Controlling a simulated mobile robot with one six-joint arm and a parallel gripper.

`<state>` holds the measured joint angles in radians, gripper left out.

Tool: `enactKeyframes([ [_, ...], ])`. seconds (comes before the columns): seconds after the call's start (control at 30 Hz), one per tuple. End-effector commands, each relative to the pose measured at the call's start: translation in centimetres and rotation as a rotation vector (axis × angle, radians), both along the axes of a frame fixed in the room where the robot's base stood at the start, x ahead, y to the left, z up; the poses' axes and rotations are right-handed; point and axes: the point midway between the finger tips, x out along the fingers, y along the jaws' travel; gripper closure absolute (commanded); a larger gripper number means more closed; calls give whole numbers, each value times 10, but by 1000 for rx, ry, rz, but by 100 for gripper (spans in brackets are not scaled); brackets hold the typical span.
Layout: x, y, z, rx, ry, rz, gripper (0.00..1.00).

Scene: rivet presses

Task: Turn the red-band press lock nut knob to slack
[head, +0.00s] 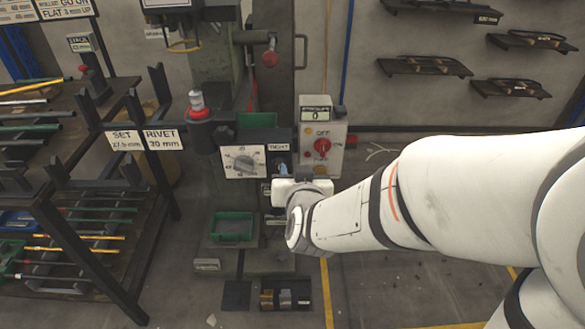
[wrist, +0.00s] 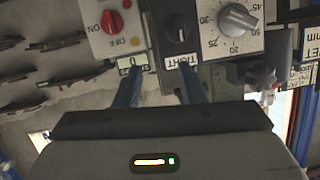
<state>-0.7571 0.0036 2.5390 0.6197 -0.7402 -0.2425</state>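The lock nut knob (wrist: 178,33) is a small black knob on a dark plate in the wrist view, between the red switch and the numbered dial. A TIGHT label (wrist: 182,62) sits by it, and also shows in the head view (head: 278,147). My gripper (wrist: 160,76) has two blue fingers spread apart with nothing between them. The fingertips point toward the panel, short of the knob in the picture, and the knob lies slightly right of their middle. In the head view my gripper (head: 282,170) is in front of the panel and the knob cannot be made out.
A white dial (head: 243,163) is left of the knob's place in the head view. A switch box (head: 322,147) with a red knob stands at right. A red-ringed post (head: 200,112) projects at upper left. A green tray (head: 232,227) sits below. Racks stand at left.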

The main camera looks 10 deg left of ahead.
Motion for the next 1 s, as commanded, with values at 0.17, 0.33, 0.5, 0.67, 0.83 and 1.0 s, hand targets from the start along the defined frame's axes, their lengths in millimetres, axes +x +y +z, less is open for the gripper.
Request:
enactKeyframes([
  [0.17,-16,27,-44,-7,-192,-40,64],
  [0.33,-26,33,-49,-15,-298,-73,64],
  [0.5,-19,36,-47,-18,-324,-85,64],
  [0.67,6,41,-48,-17,-324,-87,64],
  [0.83,31,47,-48,-17,-324,-85,64],
  [1.0,45,51,-47,-17,-323,-84,64],
])
